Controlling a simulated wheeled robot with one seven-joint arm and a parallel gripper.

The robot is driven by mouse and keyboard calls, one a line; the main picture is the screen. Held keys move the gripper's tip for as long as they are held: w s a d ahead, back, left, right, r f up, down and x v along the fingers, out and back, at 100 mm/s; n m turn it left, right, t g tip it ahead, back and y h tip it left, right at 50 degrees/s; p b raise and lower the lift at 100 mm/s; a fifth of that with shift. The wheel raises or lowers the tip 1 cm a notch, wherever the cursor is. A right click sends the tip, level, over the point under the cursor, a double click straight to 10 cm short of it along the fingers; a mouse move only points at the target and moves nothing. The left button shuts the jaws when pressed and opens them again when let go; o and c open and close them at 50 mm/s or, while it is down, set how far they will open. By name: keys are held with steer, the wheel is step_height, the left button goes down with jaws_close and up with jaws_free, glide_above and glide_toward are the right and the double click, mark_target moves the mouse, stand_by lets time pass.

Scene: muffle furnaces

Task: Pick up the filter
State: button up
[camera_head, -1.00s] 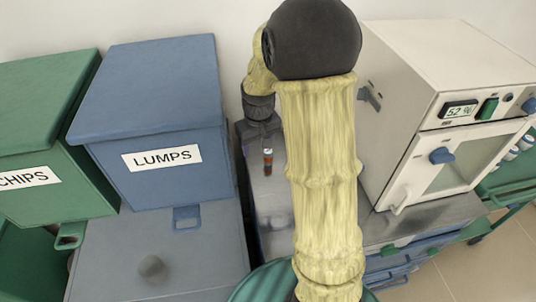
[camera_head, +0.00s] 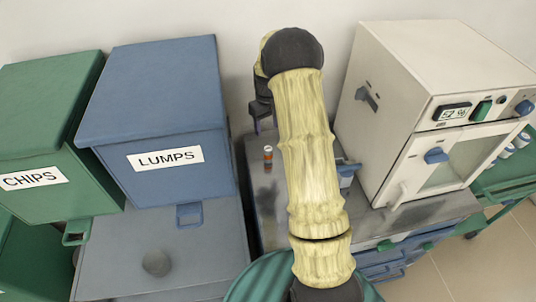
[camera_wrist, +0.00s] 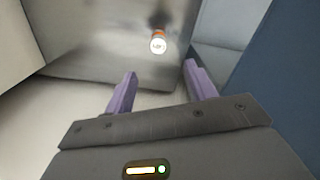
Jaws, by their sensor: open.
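The likely filter is a small upright cylinder with an orange-red band (camera_head: 267,155), standing on the grey metal bench top (camera_head: 268,205) between the blue bin and the furnace. In the wrist view its pale round end and orange side (camera_wrist: 158,42) show ahead of my fingers, in line with the gap between them. My gripper (camera_wrist: 160,74) has two purple fingers, spread apart with nothing between them. In the head view my gripper (camera_head: 264,118) is small and partly hidden by my arm, behind the cylinder in the picture and apart from it.
A blue bin labelled LUMPS (camera_head: 155,125) stands left of the bench, with a green CHIPS bin (camera_head: 45,140) beyond. A white furnace (camera_head: 395,125) stands close on the right. A small blue object (camera_head: 346,172) is partly hidden by my arm. Bench space around the cylinder looks clear.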

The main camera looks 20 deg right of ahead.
mark_target(268, 154)
step_height(268, 154, down, 11)
steer(key=p, duration=0.2)
steer(key=shift+r+p, duration=0.1)
steer(key=shift+p, duration=0.2)
steer(key=shift+d+f+p, duration=0.2)
steer(key=shift+f+p, duration=1.1)
steer(key=shift+f, duration=1.3)
steer(key=c, duration=1.1)
steer(key=shift+r, duration=0.1)
step_height(268, 154, up, 10)
steer(key=b, duration=0.3)
